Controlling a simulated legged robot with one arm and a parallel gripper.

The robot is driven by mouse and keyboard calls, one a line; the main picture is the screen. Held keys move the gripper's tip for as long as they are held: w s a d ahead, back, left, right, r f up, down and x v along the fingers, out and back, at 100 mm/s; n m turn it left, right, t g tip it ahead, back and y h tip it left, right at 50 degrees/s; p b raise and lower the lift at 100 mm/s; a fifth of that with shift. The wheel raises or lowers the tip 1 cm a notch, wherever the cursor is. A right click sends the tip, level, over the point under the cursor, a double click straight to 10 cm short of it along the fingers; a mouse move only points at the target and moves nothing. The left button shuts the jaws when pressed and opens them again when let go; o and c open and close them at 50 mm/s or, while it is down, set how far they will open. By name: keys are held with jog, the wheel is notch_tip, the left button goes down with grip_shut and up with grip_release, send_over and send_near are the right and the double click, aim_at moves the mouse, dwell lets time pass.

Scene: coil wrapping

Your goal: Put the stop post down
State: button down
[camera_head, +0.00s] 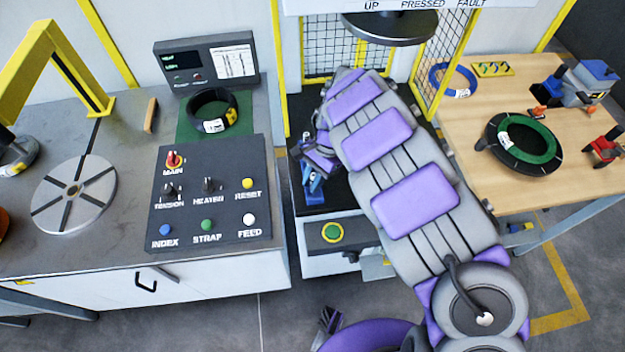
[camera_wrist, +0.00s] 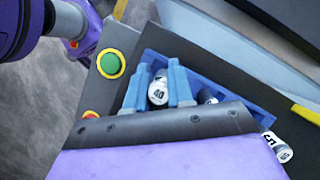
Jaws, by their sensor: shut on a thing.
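The stop post (camera_wrist: 157,95) is a pale cylinder marked 40. In the wrist view it stands between the two blue fingers of my gripper (camera_wrist: 159,72), which is shut on it. A blue tray (camera_wrist: 232,88) lies right behind and around the fingers; I cannot tell whether the post touches it. A second post (camera_wrist: 207,97) is partly hidden in the tray, and a post marked with a 5 (camera_wrist: 277,148) shows at its right end. In the head view my gripper (camera_head: 312,172) is over the dark middle bench, next to blue parts; the held post is too small to make out.
A green button (camera_head: 332,232) on a box is at the bench's front. The control panel (camera_head: 210,195) and a black coil (camera_head: 212,110) are on the left bench. A wooden table (camera_head: 470,140) on the right holds a green-and-black coil (camera_head: 525,142). Yellow-framed mesh (camera_head: 440,60) stands behind my arm.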

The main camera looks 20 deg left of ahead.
jog(key=shift+f, duration=0.5)
jog(key=c, duration=1)
grip_release()
jog(key=shift+d, duration=0.1)
jog(key=shift+r, duration=0.1)
jog(key=shift+a+r, duration=0.2)
jog(key=shift+r, duration=0.3)
jog(key=p+v, duration=0.1)
jog(key=v, duration=0.6)
jog(key=shift+w+d+r, duration=0.1)
jog(key=shift+d+r, duration=0.15)
jog(key=shift+r, duration=0.05)
